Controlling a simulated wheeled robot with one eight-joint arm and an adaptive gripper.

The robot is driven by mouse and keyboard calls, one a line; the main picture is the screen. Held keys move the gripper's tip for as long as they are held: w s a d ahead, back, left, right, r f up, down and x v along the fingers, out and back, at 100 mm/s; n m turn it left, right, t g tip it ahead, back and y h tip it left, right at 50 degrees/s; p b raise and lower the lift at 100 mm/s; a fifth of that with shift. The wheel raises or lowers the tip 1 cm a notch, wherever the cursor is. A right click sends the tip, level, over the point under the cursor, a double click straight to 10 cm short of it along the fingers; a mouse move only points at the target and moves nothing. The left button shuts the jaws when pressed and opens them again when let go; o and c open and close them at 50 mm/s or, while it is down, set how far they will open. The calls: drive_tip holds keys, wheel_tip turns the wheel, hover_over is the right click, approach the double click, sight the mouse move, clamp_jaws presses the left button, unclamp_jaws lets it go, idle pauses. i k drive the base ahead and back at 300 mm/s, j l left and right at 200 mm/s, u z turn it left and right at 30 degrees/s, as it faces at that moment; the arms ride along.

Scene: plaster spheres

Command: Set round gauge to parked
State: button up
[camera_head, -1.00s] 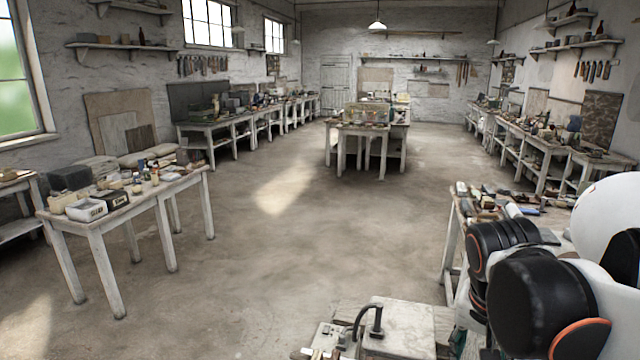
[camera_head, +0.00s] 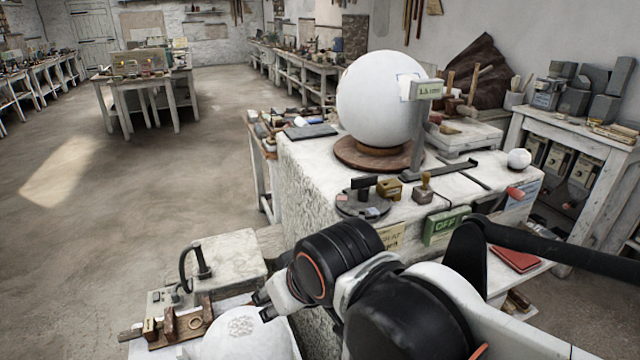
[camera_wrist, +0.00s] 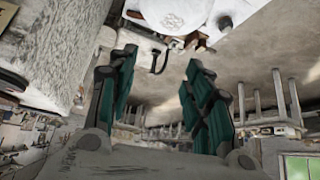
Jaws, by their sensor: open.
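A dark round disc (camera_head: 363,207) with an upright black bar and small pink and pale blue patches lies on the plaster-covered block (camera_head: 305,165), near its front left corner. It may be the round gauge, but no label or setting is readable. My gripper (camera_head: 266,304) is left of and below the disc in the head view, near a white dome (camera_head: 245,335), apart from the disc. In the wrist view my gripper's green-padded fingers (camera_wrist: 162,60) are spread with nothing between them. The disc is not recognisable in the wrist view.
A large white sphere (camera_head: 382,100) stands on a brown round base behind the disc. A post with a small sign (camera_head: 424,90) stands beside it. A green sign (camera_head: 446,226) hangs on the block's front. Open floor (camera_head: 110,220) lies to the left.

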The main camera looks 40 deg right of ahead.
sight(423, 91)
drive_tip(key=z, duration=1.55)
